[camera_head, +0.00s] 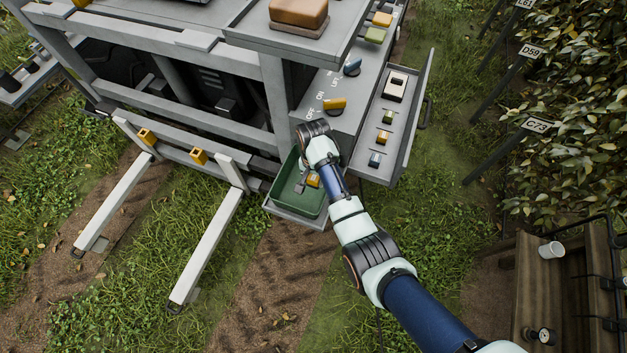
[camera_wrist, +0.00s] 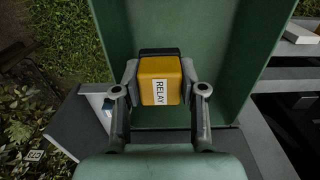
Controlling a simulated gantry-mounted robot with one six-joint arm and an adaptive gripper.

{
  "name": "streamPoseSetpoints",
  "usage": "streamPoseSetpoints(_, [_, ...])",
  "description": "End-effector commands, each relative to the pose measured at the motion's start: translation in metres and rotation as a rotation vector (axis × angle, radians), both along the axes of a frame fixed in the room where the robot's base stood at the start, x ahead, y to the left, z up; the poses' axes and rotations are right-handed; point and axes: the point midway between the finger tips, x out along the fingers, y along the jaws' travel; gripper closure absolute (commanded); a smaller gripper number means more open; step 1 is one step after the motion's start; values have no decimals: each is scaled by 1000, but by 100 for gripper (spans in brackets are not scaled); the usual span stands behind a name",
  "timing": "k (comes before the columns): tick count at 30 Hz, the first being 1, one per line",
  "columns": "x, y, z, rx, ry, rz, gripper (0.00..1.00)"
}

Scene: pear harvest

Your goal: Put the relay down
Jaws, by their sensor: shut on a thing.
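The relay (camera_wrist: 160,80) is a yellow block with a white RELAY label and a dark end. In the wrist view my gripper (camera_wrist: 160,76) is shut on it, one finger at each side. In the head view the relay (camera_head: 314,180) shows as a small yellow patch beside my gripper (camera_head: 308,183). Both are over or inside the green bin (camera_head: 283,190) at the machine's front corner. In the wrist view the bin's green walls (camera_wrist: 228,60) surround the relay on several sides. I cannot tell whether the relay touches the bin's floor.
An open grey drawer (camera_head: 408,125) holding several small parts lies right of the bin. A panel with a yellow knob (camera_head: 334,104) and a blue knob (camera_head: 352,66) stands above it. White rails (camera_head: 207,245) project at left. A wooden bench (camera_head: 540,285) with a cup is at lower right.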

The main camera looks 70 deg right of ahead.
Motion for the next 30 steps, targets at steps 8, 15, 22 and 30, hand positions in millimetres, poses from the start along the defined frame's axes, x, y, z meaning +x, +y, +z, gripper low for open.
streamPoseSetpoints(8, [0,0,-30,2,2,0,100])
streamPoseSetpoints(15, [0,0,-44,-1,-1,0,100])
streamPoseSetpoints(22, [0,0,-48,-1,0,0,100])
streamPoseSetpoints(30, [0,0,-56,-1,-1,0,100])
